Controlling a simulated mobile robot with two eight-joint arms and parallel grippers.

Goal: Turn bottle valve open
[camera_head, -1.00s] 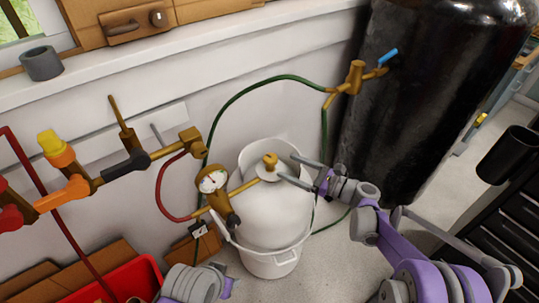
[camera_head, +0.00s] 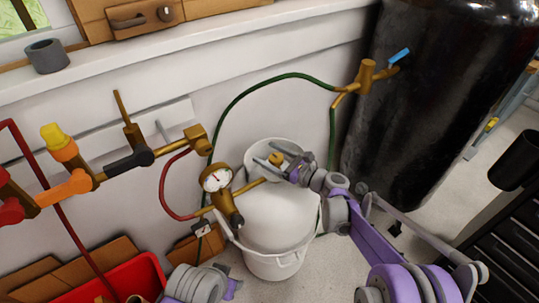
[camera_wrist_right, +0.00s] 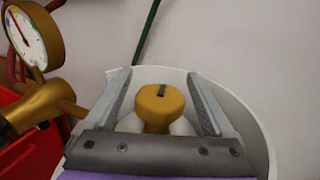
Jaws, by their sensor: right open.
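The white bottle (camera_head: 280,212) stands upright in a white bucket (camera_head: 275,262) against the wall. Its brass valve knob (camera_head: 276,159) is on top, and in the right wrist view the knob (camera_wrist_right: 160,104) has a dark mark on its top. My right gripper (camera_head: 264,153) is open, with one finger on each side of the knob. In the right wrist view the open fingers (camera_wrist_right: 158,82) show a gap on both sides of the knob. Of my left arm only a grey and purple part shows at the bottom edge; its fingers are not visible.
A pressure gauge (camera_head: 216,178) on brass fittings stands left of the bottle. A green hose (camera_head: 262,84) arcs behind it, and a red hose (camera_head: 165,187) hangs at left. A large black cylinder (camera_head: 425,110) stands at right. A red box (camera_head: 130,281) is at lower left.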

